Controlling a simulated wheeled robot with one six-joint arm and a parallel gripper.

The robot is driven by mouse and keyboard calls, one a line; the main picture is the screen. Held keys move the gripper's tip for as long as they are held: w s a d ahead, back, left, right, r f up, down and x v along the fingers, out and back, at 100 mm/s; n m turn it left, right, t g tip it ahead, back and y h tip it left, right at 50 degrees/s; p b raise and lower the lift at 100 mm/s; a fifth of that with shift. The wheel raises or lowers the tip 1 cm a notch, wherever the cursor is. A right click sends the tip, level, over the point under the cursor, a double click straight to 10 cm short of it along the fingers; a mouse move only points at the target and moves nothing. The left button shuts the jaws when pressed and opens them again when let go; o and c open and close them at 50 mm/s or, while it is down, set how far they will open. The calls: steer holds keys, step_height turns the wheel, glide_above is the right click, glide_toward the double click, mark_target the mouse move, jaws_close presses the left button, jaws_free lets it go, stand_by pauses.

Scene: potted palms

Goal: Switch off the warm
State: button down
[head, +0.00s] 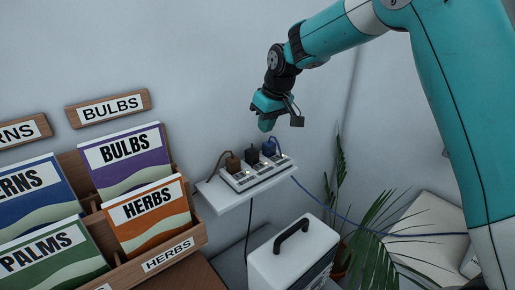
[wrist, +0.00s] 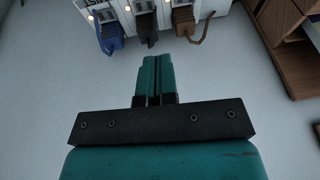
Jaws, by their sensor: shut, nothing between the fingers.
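A white power strip (head: 262,178) sits on a small white wall shelf (head: 222,200). Three plugs stand in it: brown (head: 232,163), black (head: 251,156) and blue (head: 268,148). Small lit switches show along its front. In the wrist view the blue (wrist: 110,38), black (wrist: 147,28) and brown (wrist: 185,20) plugs are at the top edge, with warm lights beside them. Nothing readable says "warm"; the strip's lettering is cut off. My gripper (head: 266,126) is shut and empty, above the strip and apart from it. Its fingers also show in the wrist view (wrist: 153,75).
A wooden rack (head: 200,235) with seed packets such as HERBS (head: 150,215) and BULBS (head: 127,160) stands left. A white box with a black handle (head: 285,262) is below the shelf. Palm leaves (head: 375,235) and a blue cable are right.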

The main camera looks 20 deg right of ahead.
mark_target(256, 165)
steer(key=shift+w+d+f, duration=0.2)
steer(key=shift+w+d, duration=0.05)
steer(key=shift+w, duration=0.4)
steer(key=shift+w+d+f, duration=0.15)
steer(key=shift+w+d, duration=0.1)
steer(key=shift+w, duration=0.35)
steer(key=p+x, duration=0.1)
steer(key=x, duration=0.3)
steer(key=p+x, duration=0.2)
steer(key=x, duration=0.3)
steer(key=s+p+x, duration=0.1)
steer(key=p+x, duration=0.1)
steer(key=x, duration=0.3)
steer(key=shift+s+d+f, duration=0.1)
steer(key=shift+d, duration=0.1)
